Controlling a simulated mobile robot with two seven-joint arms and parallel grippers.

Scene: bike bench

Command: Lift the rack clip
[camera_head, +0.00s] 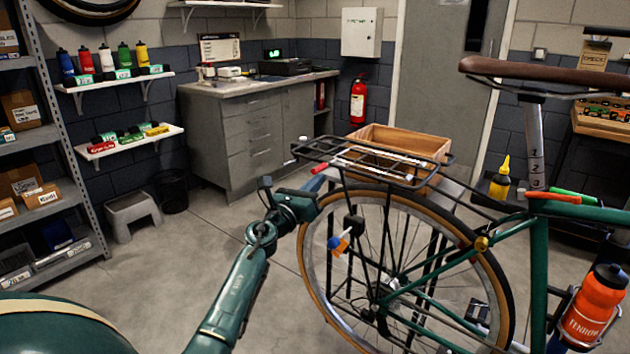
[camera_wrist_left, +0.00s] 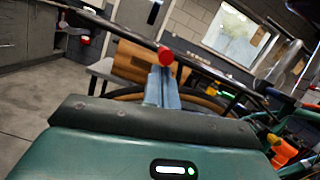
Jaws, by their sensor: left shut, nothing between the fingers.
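The bike's black rear rack (camera_head: 425,178) sits over the rear wheel. The rack clip's red end (camera_head: 320,168) sticks out at the rack's left end; the rest of the clip is hard to tell from the rack bars. In the left wrist view the red end (camera_wrist_left: 166,55) shows right at the fingertips. My left gripper (camera_head: 318,182) is shut and empty, its fingers just below the red end. I cannot tell whether they touch it. My right gripper is not in view.
A wooden crate (camera_head: 402,142) stands just behind the rack. The bike's rear tyre (camera_head: 308,262) is close to my left wrist. A brown saddle (camera_head: 545,72) and an orange bottle (camera_head: 597,305) are to the right.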

